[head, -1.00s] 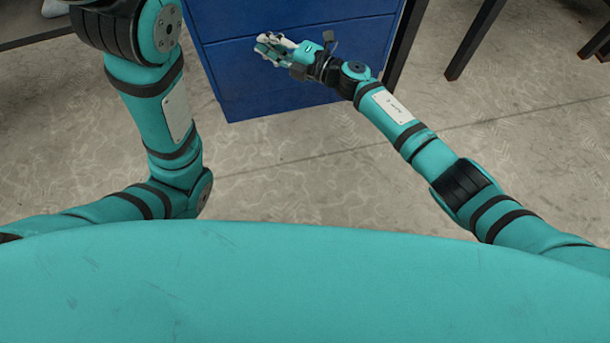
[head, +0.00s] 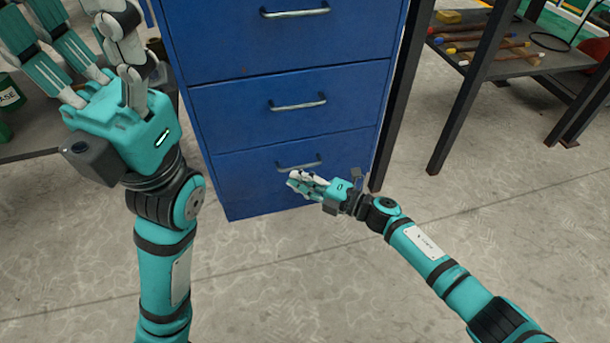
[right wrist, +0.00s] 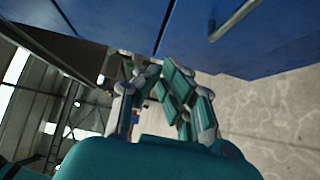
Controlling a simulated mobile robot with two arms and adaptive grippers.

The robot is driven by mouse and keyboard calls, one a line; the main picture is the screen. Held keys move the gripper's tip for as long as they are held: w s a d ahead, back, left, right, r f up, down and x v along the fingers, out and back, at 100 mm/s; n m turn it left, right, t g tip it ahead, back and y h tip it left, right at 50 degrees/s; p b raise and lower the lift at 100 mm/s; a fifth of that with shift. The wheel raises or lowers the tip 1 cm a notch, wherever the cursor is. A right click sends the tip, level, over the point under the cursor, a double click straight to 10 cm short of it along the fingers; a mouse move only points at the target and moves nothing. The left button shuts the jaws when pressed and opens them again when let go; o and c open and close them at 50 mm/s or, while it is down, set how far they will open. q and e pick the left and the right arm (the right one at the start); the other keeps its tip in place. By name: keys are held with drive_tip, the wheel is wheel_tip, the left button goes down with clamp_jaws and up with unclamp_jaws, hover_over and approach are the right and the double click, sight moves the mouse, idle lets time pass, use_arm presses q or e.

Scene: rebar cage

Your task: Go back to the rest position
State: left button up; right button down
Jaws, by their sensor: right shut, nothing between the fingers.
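My right gripper (head: 300,183) is shut with nothing in it, in front of the lowest drawer of the blue cabinet (head: 280,62). In the head view it overlaps the area just below the bottom drawer handle (head: 300,165); I cannot tell the exact gap.
The cabinet's visible drawers look shut. A dark-legged bench (head: 520,62) with several hand tools stands at the right. Another grey surface with a green can (head: 10,95) is at the left edge. The concrete floor (head: 300,270) in front is clear.

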drive_tip(key=shift+v, duration=0.8)
